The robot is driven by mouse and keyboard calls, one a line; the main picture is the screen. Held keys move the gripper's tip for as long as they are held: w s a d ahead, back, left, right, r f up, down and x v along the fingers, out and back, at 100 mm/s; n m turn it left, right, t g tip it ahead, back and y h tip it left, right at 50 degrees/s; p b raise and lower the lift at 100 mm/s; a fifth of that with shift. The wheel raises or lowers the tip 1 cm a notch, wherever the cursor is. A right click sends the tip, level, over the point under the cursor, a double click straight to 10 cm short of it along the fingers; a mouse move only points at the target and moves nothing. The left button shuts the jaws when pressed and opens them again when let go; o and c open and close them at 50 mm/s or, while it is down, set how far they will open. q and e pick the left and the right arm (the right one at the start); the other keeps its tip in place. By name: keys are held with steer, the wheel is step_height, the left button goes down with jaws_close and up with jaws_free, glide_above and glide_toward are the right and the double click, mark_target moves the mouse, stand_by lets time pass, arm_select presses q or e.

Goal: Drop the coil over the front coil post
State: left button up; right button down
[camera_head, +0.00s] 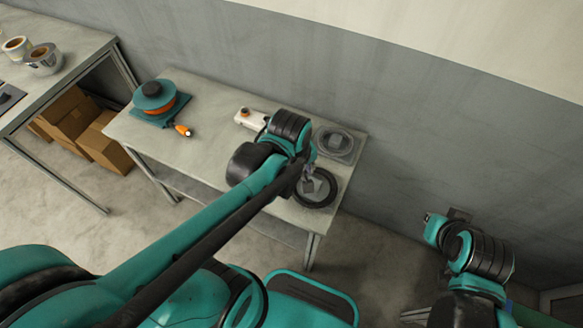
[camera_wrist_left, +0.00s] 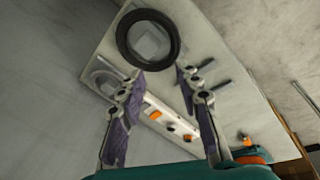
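The black ring-shaped coil (camera_head: 330,196) lies at the front right end of the table; it also shows in the left wrist view (camera_wrist_left: 122,38). It encircles a grey square-topped piece (camera_wrist_left: 148,40), which looks like the front coil post. How low the coil sits on it is unclear. Behind it is a second grey holder with a ring shape (camera_head: 337,143). My right gripper's fingers are not distinguishable beside my right wrist.
A white strip with orange parts (camera_wrist_left: 165,122) lies on the table (camera_head: 215,95). A teal and orange reel stand (camera_head: 154,100) and an orange-handled tool (camera_head: 183,130) are at the left. Another table (camera_head: 75,45) holds tape rolls, with cardboard boxes (camera_head: 75,120) below. A wall runs behind.

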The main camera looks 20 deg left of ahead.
arm_select(q)
step_height(320, 180, up, 6)
steer(key=s+a+m+t, duration=0.2)
steer(key=m+t, duration=0.2)
steer(key=m, duration=0.6)
steer(key=shift+s+a+f+m, duration=0.2)
steer(key=shift+s+a+m, duration=0.1)
steer(key=shift+m, duration=0.1)
